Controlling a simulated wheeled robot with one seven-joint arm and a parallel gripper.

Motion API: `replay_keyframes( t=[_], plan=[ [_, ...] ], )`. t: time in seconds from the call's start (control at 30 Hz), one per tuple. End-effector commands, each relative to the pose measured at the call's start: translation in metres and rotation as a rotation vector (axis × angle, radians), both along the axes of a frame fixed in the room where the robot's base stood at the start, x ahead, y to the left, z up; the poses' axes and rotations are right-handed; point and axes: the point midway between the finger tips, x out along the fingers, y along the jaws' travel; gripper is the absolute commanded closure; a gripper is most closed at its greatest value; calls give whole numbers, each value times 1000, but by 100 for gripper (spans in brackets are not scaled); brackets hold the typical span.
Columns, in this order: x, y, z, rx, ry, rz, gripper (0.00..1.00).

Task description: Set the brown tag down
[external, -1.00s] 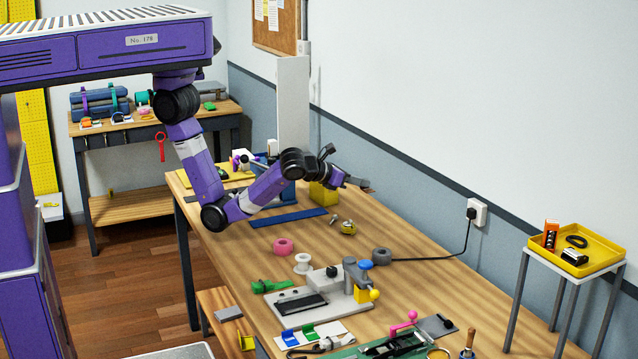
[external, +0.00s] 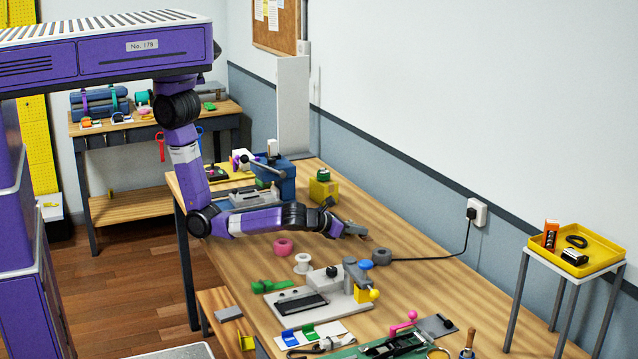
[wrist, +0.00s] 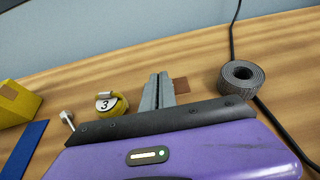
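The brown tag (wrist: 181,85) is a small flat piece in the wrist view. It sticks out to the right from between the fingertips of my gripper (wrist: 158,92), whose two grey fingers are close together on it. In the external view my gripper (external: 357,230) is low over the middle of the wooden bench (external: 440,285), and the tag (external: 364,238) is a tiny brown bit at its tip. I cannot tell whether the tag touches the bench top.
A yellow tape measure marked 3 (wrist: 110,103) is just left of the fingers. A grey tape roll (wrist: 240,77) and a black cable (wrist: 232,35) are to the right. A yellow block (wrist: 18,105) and a blue strip (wrist: 22,150) are at left. Bare wood lies around the tag.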

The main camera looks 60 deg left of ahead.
Motion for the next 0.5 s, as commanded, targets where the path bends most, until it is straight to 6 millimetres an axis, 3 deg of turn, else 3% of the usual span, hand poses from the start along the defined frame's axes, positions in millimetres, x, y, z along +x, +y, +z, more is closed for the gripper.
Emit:
replay_keyframes(
  t=[0.1,0.2,0.5],
  plan=[
    [0,0,-21,3,3,-1,100],
    [0,0,-30,2,1,-1,100],
    [0,0,-31,1,1,1,100]
  ],
)
